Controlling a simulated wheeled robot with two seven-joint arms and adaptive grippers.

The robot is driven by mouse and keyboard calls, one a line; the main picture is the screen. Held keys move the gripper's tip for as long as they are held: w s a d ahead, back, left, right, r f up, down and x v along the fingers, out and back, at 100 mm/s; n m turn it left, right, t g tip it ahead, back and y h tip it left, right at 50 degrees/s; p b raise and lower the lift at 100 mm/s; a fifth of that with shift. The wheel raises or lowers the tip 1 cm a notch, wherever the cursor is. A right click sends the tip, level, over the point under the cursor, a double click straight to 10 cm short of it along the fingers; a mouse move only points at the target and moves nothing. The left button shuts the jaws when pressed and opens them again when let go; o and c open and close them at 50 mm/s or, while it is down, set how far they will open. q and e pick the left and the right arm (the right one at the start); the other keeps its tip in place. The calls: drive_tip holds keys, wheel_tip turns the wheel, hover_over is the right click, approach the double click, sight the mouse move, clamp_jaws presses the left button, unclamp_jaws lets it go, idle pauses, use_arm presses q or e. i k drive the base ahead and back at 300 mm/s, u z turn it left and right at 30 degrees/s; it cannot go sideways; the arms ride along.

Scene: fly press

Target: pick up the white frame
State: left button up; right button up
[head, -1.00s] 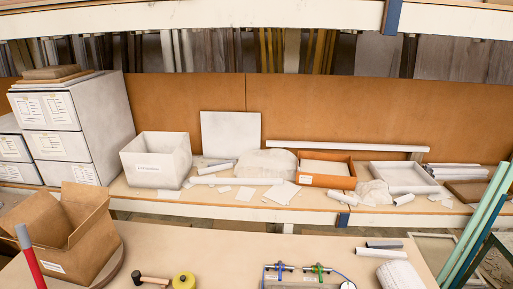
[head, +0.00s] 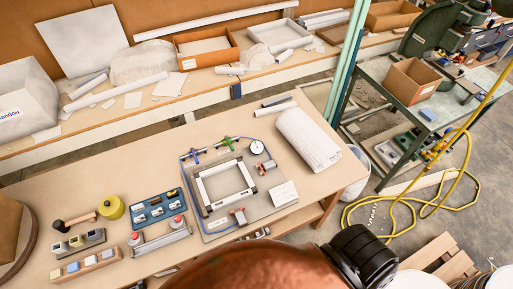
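The white frame (head: 203,190) is a rectangular frame with dark corners. In the head view it lies flat on a grey plate fixture (head: 216,229) on the near workbench, left of the picture's middle. Blue and green clamps (head: 228,144) stand along the fixture's back edge, and a round white dial sits at its back right. Small reddish blocks are at its right and front sides. Neither of my grippers can be made out in the view, and nothing is seen touching the frame.
A white roll (head: 308,139) lies right of the fixture. A blue tray (head: 157,208), a two-button box (head: 160,240), a yellow tape roll (head: 112,207) and a mallet (head: 75,221) are to its left. A large brown rounded shape with a black part blocks the bottom centre. A yellow hose (head: 410,203) lies on the floor.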

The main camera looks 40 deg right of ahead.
sight(237, 197)
drive_tip(key=u, duration=1.45)
drive_tip(key=k, duration=0.8)
drive_tip(key=z, duration=1.25)
